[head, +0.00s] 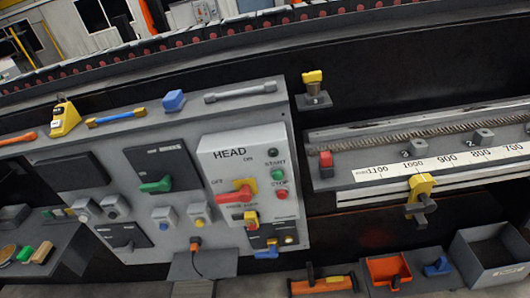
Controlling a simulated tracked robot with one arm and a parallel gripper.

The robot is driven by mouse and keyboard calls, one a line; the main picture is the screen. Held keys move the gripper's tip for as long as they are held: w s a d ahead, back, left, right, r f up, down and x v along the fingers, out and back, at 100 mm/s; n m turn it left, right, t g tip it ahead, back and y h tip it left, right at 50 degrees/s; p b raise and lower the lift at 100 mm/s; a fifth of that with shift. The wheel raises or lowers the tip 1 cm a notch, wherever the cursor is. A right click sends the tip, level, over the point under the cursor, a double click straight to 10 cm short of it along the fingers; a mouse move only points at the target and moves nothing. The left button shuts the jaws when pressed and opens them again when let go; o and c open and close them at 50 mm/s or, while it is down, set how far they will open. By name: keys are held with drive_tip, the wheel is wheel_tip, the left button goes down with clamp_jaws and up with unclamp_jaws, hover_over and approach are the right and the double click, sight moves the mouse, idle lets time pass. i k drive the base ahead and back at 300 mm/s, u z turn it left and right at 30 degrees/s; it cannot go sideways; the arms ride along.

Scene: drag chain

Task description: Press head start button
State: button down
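The HEAD box (225,155) is a light grey unit on the right part of the grey control panel (105,205). Its green start button (277,175) sits at the right side under the START label. The red stop button (282,195) is just below it, under the STOP label. A dark round lamp or button (272,153) is above START, near the ON label. A red handle switch (238,192) on a yellow plate is left of the buttons. Nothing covers the start button. My gripper is not seen in the head view.
A green handle switch (155,185) and several small knobs share the panel. Orange (388,270) and grey bins stand below. A roller conveyor (200,40) runs behind.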

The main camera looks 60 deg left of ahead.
sight(277, 174)
drive_tip(key=k, duration=0.25)
drive_tip(key=u, duration=0.7)
drive_tip(key=i, duration=0.5)
drive_tip(key=u, duration=0.05)
